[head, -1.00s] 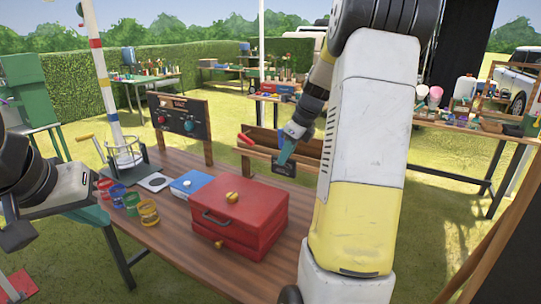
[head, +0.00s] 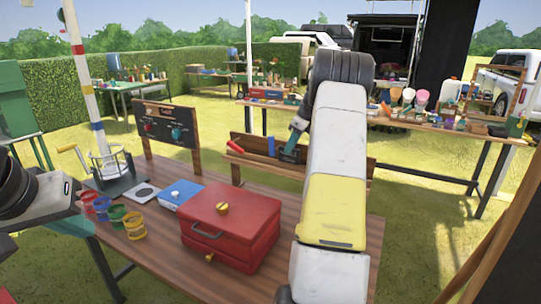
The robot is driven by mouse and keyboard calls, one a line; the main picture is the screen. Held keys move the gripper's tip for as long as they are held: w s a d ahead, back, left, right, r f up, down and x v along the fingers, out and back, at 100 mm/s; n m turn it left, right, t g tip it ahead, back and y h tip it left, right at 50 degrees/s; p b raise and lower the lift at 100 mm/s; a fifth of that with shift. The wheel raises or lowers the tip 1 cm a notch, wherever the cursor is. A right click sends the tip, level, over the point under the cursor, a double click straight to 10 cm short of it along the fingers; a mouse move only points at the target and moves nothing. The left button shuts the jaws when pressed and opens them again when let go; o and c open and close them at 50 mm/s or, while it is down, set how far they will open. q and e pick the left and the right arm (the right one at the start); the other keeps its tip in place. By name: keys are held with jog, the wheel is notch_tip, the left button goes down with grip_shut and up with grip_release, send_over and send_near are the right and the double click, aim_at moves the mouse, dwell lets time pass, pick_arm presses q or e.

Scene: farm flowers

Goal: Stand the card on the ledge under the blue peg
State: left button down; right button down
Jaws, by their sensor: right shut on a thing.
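My right gripper (head: 297,137) has teal fingers and is shut on a small dark card (head: 288,155). The card is at the wooden ledge (head: 250,160), in front of its backboard and just right of the blue peg (head: 271,146). I cannot tell whether the card touches the ledge. A red peg (head: 235,147) sticks out further left. My right forearm hides the middle right of the ledge.
A red toolbox (head: 231,222) stands on the wooden table, with a blue box (head: 181,194) and several coloured cups (head: 134,225) to its left. A dark panel with knobs (head: 167,126) stands behind. The table's front strip is clear.

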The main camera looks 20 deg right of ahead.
aim_at(290, 163)
jog(key=shift+f, duration=1.7)
jog(key=shift+f, duration=0.2)
jog(key=c, duration=1.4)
grip_release()
jog(key=shift+c, duration=0.2)
jog(key=shift+r, duration=0.1)
